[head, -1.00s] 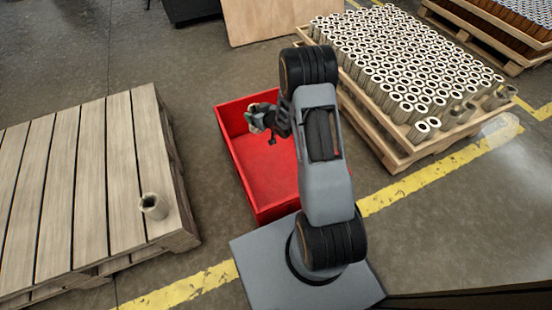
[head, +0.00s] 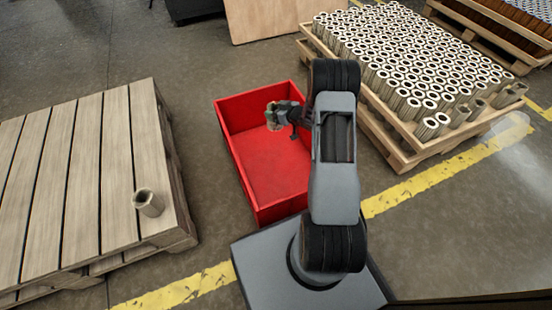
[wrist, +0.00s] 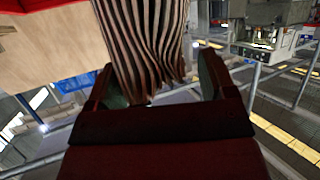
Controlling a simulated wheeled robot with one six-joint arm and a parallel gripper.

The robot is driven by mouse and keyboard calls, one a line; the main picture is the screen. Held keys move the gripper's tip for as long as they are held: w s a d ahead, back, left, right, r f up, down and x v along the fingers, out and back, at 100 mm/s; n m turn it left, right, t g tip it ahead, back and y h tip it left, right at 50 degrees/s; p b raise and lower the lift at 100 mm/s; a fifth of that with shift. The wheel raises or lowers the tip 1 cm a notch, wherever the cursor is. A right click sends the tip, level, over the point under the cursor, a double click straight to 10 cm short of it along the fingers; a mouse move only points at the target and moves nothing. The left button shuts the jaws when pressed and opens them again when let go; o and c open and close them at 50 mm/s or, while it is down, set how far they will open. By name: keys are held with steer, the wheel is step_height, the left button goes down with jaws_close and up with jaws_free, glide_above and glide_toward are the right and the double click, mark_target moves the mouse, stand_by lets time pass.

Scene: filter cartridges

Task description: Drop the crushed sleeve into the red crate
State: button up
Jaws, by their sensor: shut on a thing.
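My gripper (wrist: 158,92) is shut on the crushed sleeve (wrist: 145,40), a striped, pleated piece with a bent, ragged edge that fills the space between the fingers in the wrist view. In the head view my gripper (head: 273,115) is over the far part of the red crate (head: 262,212), inside its outline. The sleeve is small and hard to make out there. The crate is open-topped, and the floor that shows looks empty. My arm hides part of its right side.
A wooden pallet (head: 88,180) on the left bears one upright hollow cartridge (head: 148,203). A pallet (head: 400,160) at the right is packed with many cartridges. A wooden board (head: 262,18) lies behind the crate. Bare floor lies between the left pallet and the crate.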

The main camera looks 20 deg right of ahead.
steer(key=shift+f, duration=0.6)
steer(key=o, duration=0.9)
steer(key=shift+c, duration=0.2)
steer(key=shift+r, duration=0.1)
steer(key=p+v, duration=0.4)
steer(key=v, duration=0.9)
steer(key=shift+s+r+p, duration=0.2)
steer(key=shift+s+p, duration=0.1)
steer(key=shift+d, duration=0.1)
steer(key=shift+r, duration=0.1)
